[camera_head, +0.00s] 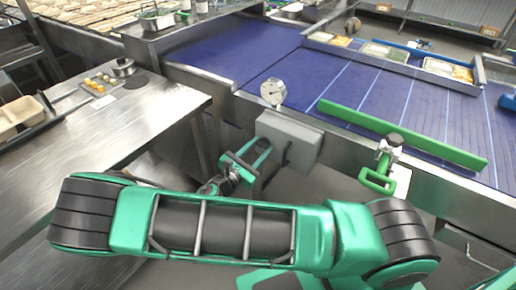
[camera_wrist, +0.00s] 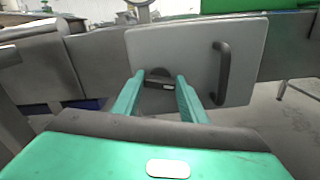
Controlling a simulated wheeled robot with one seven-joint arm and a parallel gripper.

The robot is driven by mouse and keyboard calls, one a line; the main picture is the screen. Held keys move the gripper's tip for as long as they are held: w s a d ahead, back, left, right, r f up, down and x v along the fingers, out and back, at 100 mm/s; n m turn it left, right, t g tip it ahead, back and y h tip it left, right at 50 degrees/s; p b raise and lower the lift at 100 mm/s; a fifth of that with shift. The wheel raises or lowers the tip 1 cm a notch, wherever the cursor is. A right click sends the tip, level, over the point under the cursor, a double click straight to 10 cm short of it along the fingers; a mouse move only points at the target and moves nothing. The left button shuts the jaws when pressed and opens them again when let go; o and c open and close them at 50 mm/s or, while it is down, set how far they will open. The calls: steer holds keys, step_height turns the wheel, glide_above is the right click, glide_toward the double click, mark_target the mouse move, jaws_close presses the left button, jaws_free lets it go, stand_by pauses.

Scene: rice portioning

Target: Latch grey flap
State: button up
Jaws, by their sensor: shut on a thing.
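The grey flap (camera_head: 290,132) is a flat panel on the steel side of the conveyor, below a round dial. In the wrist view the flap (camera_wrist: 195,48) fills the upper middle, with a black bar handle (camera_wrist: 222,72) on its right part. A small black latch (camera_wrist: 158,80) sits near its lower left edge. My gripper (camera_wrist: 160,84) has its two green fingers on either side of the latch and is shut on it. In the head view my gripper (camera_head: 250,158) is at the flap's left side. Whether the flap lies fully flush is unclear.
A green bar (camera_head: 400,133) runs along the blue conveyor (camera_head: 380,90) edge. A green-handled fixture (camera_head: 380,170) stands right of the flap. A steel table (camera_head: 90,150) with a beige tray (camera_head: 18,117) is on the left. The round dial (camera_head: 273,92) stands above the flap.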

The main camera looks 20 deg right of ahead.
steer(key=m, duration=0.7)
steer(key=shift+f, duration=0.1)
steer(key=m, duration=0.4)
steer(key=shift+m, duration=0.4)
steer(key=shift+f+m, duration=0.15)
steer(key=shift+m, duration=1.55)
steer(key=shift+s, duration=0.1)
steer(key=o, duration=1)
steer(key=shift+o, duration=0.2)
steer(key=v, duration=1)
steer(key=shift+s+a, duration=0.2)
steer(key=shift+a, duration=0.1)
